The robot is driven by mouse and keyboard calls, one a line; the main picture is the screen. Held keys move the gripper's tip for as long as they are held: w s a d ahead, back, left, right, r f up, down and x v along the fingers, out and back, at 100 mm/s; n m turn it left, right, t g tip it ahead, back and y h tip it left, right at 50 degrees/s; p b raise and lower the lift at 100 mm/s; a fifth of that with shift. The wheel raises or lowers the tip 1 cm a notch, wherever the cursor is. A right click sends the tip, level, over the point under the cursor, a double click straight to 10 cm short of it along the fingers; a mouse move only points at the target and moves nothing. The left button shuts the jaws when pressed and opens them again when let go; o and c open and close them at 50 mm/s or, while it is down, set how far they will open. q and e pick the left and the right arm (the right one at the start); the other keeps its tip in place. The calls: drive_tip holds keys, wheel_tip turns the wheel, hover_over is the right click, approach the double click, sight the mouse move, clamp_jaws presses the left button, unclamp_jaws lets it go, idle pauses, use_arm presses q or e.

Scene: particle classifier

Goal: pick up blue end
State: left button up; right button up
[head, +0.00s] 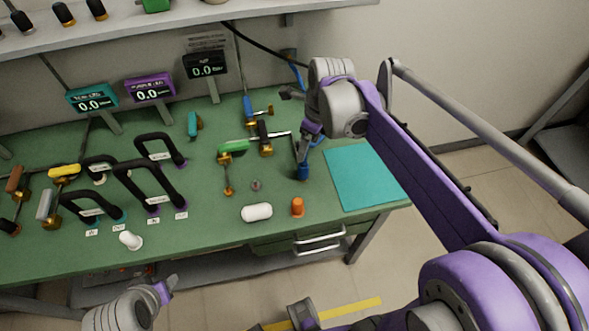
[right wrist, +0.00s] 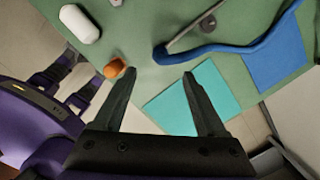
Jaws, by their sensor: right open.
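In the head view a small blue end piece (head: 303,172) shows at the right part of the green bench, directly below my right gripper (head: 301,152). In the right wrist view a long curved blue piece (right wrist: 225,49) has its rounded end just beyond and between my open fingertips (right wrist: 159,73). I cannot tell whether the two views show the same blue part. Nothing is between the right fingers. My left gripper (head: 168,285) is low at the left in front of the bench, and its jaws are too small to read.
An orange cylinder (head: 297,207) stands close by, also near the left fingertip in the wrist view (right wrist: 115,68). A white capsule (head: 257,212), a teal mat (head: 365,178) and a grey ring (head: 255,185) lie around. Black handles (head: 150,185) crowd the left bench.

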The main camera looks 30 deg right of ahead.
hover_over(304, 165)
drive_tip(key=f, duration=0.4)
drive_tip(key=shift+s+d+f, duration=0.3)
drive_tip(key=shift+s+f, duration=0.05)
drive_tip(key=shift+w+a+f+b, duration=0.1)
drive_tip(key=shift+w+f, duration=0.05)
drive_tip(key=shift+f, duration=0.85)
drive_tip(key=shift+w+a+f+b, duration=0.1)
drive_tip(key=shift+a+f+b, duration=0.05)
drive_tip(key=shift+f, duration=0.85)
drive_tip(key=shift+w+a+f+b, duration=0.1)
drive_tip(key=shift+w+f, duration=0.05)
drive_tip(key=shift+f, duration=0.85)
clamp_jaws()
